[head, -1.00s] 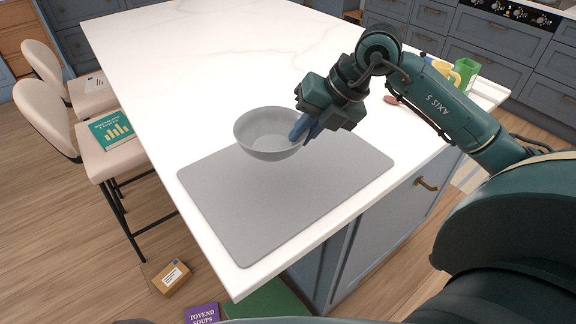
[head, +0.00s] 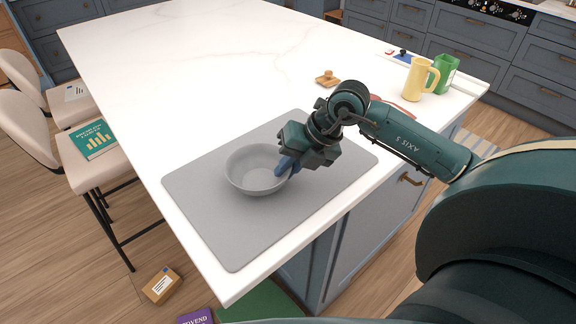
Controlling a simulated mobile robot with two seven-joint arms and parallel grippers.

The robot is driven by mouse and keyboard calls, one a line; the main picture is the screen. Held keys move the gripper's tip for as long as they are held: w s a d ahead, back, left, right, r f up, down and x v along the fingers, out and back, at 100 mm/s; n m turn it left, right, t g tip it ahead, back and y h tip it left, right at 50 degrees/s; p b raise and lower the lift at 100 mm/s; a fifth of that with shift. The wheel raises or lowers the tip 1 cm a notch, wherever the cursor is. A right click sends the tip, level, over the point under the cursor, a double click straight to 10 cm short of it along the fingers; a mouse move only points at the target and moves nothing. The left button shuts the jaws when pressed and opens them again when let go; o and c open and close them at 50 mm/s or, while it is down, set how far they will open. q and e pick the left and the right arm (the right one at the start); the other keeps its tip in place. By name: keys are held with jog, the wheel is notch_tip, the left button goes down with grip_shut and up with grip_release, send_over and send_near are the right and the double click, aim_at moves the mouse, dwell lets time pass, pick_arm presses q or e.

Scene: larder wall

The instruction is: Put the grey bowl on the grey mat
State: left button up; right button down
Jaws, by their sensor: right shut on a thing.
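The grey bowl (head: 252,171) is upright over the middle of the grey mat (head: 215,222) in the head view. It looks to be at or very near the mat's surface; I cannot tell whether it touches. My right gripper (head: 286,167) is shut on the bowl's right rim, with its blue fingers at the wall. The fingertip inside the bowl is partly in view. My left gripper is not in view.
The white counter (head: 190,75) is clear to the left and behind the mat. A yellow jug (head: 416,78), a green container (head: 443,74) and a small wooden item (head: 327,79) stand at the right. Stools with a teal book (head: 95,139) are at the left.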

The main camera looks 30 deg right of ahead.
jog(key=c, duration=1.5)
grip_release()
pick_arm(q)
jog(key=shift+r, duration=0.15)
pick_arm(e)
jog(key=shift+r+p, duration=0.25)
jog(key=shift+p, duration=0.1)
jog(key=shift+s+d+r, duration=0.15)
jog(key=shift+d+r, duration=0.05)
jog(key=shift+r, duration=0.05)
pick_arm(q)
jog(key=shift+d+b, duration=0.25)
jog(key=shift+b, duration=0.5)
pick_arm(e)
jog(key=v, duration=1.1)
jog(key=shift+d, duration=0.1)
